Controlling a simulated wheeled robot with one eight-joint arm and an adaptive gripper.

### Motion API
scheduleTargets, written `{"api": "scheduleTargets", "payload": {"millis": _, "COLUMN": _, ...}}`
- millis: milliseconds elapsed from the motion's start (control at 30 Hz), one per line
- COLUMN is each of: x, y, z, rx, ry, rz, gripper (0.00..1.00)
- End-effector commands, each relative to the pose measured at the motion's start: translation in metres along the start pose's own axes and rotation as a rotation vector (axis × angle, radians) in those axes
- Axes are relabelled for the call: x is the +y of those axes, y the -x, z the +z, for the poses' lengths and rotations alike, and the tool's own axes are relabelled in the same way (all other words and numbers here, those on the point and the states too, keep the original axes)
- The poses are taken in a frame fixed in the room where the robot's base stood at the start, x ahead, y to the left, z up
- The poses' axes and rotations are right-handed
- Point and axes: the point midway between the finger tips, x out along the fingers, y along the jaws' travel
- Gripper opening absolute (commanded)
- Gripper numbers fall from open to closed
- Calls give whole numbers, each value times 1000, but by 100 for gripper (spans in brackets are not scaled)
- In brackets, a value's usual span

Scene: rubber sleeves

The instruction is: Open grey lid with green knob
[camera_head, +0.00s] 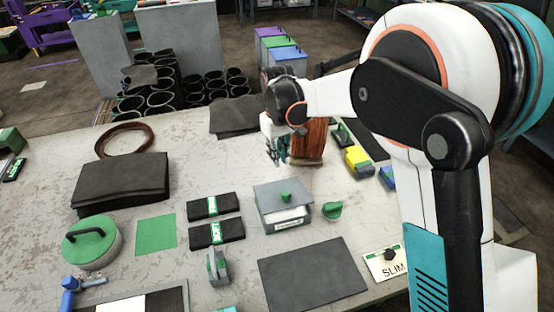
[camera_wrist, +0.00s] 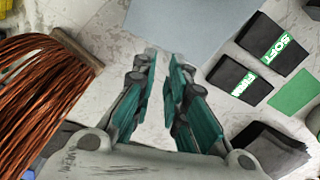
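The grey box (camera_head: 270,219) stands on the table, a little right of the middle. Its flat grey lid (camera_head: 265,193) is on top, with a green knob (camera_head: 286,197) at its centre. A white label is on the front. My gripper (camera_head: 275,160) is above and behind the box, pointing down, beside the brown bristle brush. In the wrist view my gripper (camera_wrist: 163,65) is open, with nothing between the fingers. A plain grey surface (camera_wrist: 190,22) at the top of that view looks like the lid; no knob shows there.
The bristle brush (camera_head: 310,137) stands close right of my gripper; it fills the left of the wrist view (camera_wrist: 40,95). Two labelled black blocks (camera_head: 202,209) lie left of the box. A green piece (camera_head: 332,210) is right of it. A dark mat (camera_head: 312,276) lies in front.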

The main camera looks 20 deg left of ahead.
Motion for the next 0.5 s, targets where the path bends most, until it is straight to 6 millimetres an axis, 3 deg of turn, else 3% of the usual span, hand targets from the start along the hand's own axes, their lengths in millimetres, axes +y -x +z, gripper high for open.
{"api": "scheduleTargets", "payload": {"millis": 33, "x": -2, "y": 0, "z": 0, "rx": 0, "ry": 2, "rz": -1, "gripper": 34}}
{"api": "scheduleTargets", "payload": {"millis": 100, "x": -3, "y": 0, "z": 0, "rx": -1, "ry": 3, "rz": -2, "gripper": 44}}
{"api": "scheduleTargets", "payload": {"millis": 500, "x": -4, "y": 6, "z": 1, "rx": -2, "ry": 4, "rz": -5, "gripper": 44}}
